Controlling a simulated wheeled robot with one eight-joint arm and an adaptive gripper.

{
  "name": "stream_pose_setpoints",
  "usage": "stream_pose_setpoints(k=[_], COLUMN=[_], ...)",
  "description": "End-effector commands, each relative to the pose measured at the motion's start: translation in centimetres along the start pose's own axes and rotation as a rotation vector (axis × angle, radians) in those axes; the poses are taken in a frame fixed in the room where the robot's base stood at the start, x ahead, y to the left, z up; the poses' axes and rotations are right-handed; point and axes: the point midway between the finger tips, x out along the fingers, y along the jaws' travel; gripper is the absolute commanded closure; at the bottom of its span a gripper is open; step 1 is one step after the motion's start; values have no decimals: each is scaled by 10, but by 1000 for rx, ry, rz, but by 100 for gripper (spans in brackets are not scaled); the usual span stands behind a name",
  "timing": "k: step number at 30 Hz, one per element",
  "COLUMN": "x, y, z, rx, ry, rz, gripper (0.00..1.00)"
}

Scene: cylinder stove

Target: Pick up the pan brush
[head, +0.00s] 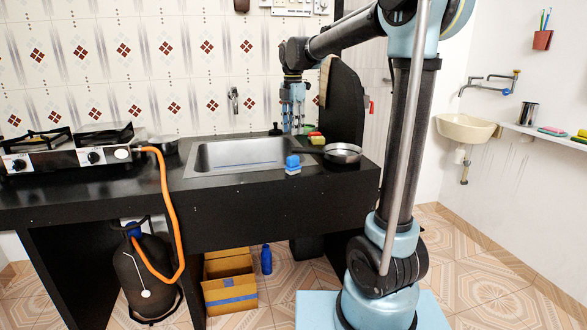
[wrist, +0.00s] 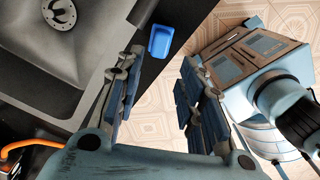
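A small blue brush with a pale underside (head: 293,164), which I take for the pan brush, rests on the black counter near its front edge, just right of the sink. It also shows in the wrist view as a blue shape (wrist: 160,41) beyond the fingertips, partly near the left finger. My gripper (head: 292,122) points down over the counter near the sink's right end, above and apart from the brush. In the wrist view my gripper (wrist: 160,70) has its fingers spread, with nothing between them.
A metal pan (head: 343,152) sits right of the brush, its handle reaching toward it. A yellow and red sponge (head: 316,138) lies behind. The sink (head: 215,158) is left; a stove (head: 70,150) stands farther left. The counter's front edge is close to the brush.

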Motion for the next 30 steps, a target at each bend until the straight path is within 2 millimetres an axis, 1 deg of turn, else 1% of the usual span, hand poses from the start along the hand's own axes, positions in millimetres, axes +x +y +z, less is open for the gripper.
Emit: stream_pose_setpoints(k=[1,3,9,13,20,27,30], x=[9,22,54,68,79,113,124], y=[0,0,0,0,0,0,0], z=[0,0,0,0,0,0,0], rx=[1,1,2,2,2,2,2], ry=[0,0,0,0,0,0,0], rz=[0,0,0,0,0,0,0], gripper=[65,65,65,65,65,65,65])
